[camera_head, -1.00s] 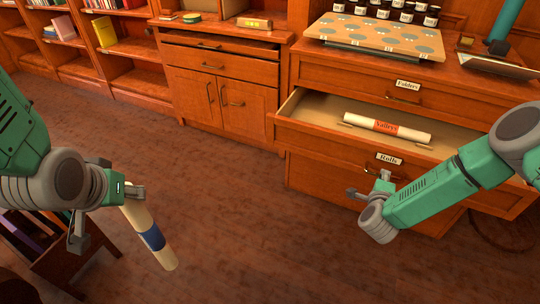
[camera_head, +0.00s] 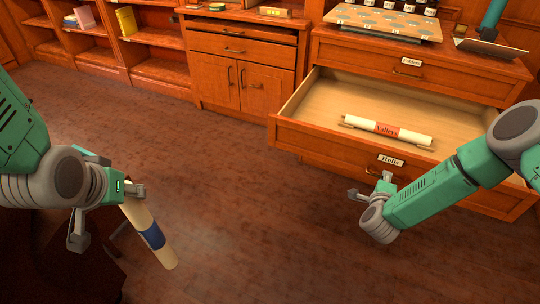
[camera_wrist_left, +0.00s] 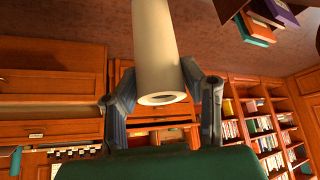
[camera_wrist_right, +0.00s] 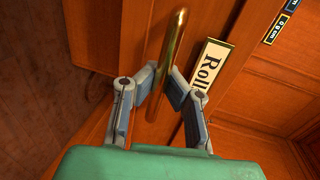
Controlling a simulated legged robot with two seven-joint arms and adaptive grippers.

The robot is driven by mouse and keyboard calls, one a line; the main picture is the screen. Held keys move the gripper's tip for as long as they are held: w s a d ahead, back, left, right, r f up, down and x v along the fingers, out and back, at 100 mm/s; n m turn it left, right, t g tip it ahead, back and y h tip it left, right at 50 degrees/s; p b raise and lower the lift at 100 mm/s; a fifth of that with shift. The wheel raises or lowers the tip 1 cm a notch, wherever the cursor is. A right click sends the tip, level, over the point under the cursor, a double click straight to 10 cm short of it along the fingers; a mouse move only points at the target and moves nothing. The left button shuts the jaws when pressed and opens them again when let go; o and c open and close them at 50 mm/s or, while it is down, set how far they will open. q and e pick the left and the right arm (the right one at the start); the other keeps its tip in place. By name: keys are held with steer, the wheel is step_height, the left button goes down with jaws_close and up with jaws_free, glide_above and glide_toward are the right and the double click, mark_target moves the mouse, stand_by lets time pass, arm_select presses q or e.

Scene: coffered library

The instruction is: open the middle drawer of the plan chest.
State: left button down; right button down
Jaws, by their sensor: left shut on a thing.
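The plan chest (camera_head: 420,82) stands at the right in the head view. Its middle drawer, labelled "Rolls" (camera_head: 390,161), is pulled well out, and its pale interior shows. A cream roll with a red "Valleys" band (camera_head: 388,129) lies inside. My right gripper (camera_head: 372,192) is at this drawer's front. In the right wrist view the brass handle (camera_wrist_right: 176,40) passes between the right fingers, which close on it beside the label (camera_wrist_right: 208,66). My left gripper (camera_head: 108,218) is shut on a cream roll with a blue band (camera_head: 150,236), held over the floor; it also shows in the left wrist view (camera_wrist_left: 156,40).
The top drawer, labelled "Folders" (camera_head: 411,62), is shut. A board with pale discs (camera_head: 382,22) and several jars stand on the chest. A cabinet (camera_head: 238,72) and bookshelves (camera_head: 150,50) line the back. Bare floor (camera_head: 250,190) lies between my arms.

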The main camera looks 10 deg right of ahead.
steer(key=shift+s+d+f, duration=0.1)
steer(key=shift+s+d, duration=0.05)
steer(key=shift+s, duration=0.1)
steer(key=shift+f, duration=0.1)
steer(key=shift+d, duration=0.1)
steer(key=c, duration=1.6)
jaws_free()
